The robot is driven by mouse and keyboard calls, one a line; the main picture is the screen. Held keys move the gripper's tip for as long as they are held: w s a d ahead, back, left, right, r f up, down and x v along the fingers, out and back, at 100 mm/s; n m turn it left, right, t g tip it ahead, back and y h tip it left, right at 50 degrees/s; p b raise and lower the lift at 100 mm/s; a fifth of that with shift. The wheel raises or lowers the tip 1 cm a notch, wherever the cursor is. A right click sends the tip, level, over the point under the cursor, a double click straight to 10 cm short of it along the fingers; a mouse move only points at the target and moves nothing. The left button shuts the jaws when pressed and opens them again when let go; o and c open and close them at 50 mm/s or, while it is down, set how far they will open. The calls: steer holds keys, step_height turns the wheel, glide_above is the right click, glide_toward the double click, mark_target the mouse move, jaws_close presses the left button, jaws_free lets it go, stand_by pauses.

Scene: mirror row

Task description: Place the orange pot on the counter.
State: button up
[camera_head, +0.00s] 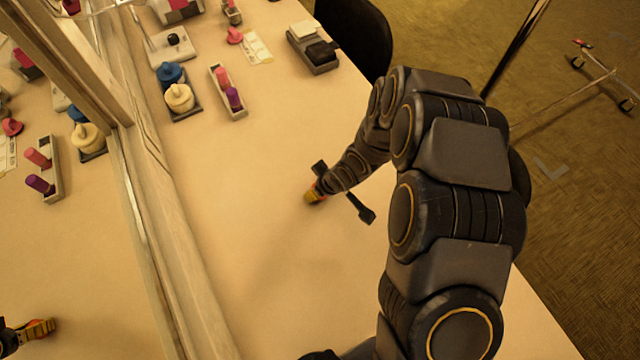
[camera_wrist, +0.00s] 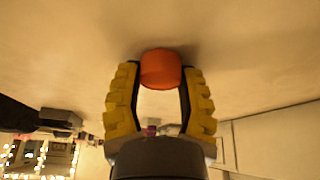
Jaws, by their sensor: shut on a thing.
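The orange pot (camera_wrist: 161,69) is a small, round orange piece between the tips of my gripper's yellow fingers in the wrist view. My gripper (camera_head: 314,195) is shut on it, one finger on each side. In the head view the gripper is low over the bare middle of the counter (camera_head: 250,215), and the pot cannot be made out there. The pale counter surface lies right behind the pot in the wrist view, with a soft shadow beside it. I cannot tell whether the pot touches the counter.
A mirror in a pale frame (camera_head: 185,265) runs along the left and reflects my gripper. A tray with pink and purple bottles (camera_head: 228,92), cream and blue pots (camera_head: 179,97) and a dark box (camera_head: 313,50) stand farther back. A black chair (camera_head: 355,30) is beyond the right edge.

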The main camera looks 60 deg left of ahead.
step_height(320, 180, up, 10)
steer(key=w+d+r+m+t, duration=0.1)
steer(key=w+d+r+m, duration=0.2)
steer(key=w+d, duration=0.4)
steer(key=w+d+r+m+t+h, duration=0.1)
steer(key=w+d+r+m+t, duration=0.2)
steer(key=w, duration=0.5)
steer(key=w+d+r+m, duration=0.4)
steer(key=w+d, duration=0.3)
steer(key=w, duration=0.1)
steer(key=w+d+r+m+h, duration=0.1)
steer(key=d+r+m, duration=0.2)
steer(key=d, duration=0.5)
steer(key=w+d+r+m+t+h, duration=0.1)
steer(key=d+m, duration=0.3)
steer(key=d, duration=0.4)
steer(key=w+d+r+m+h, duration=0.1)
steer(key=w+d+r+m, duration=0.2)
steer(key=d, duration=0.5)
steer(key=shift+w+d+r+m, duration=0.15)
steer(key=shift+r+m, duration=0.15)
steer(key=shift+r, duration=0.5)
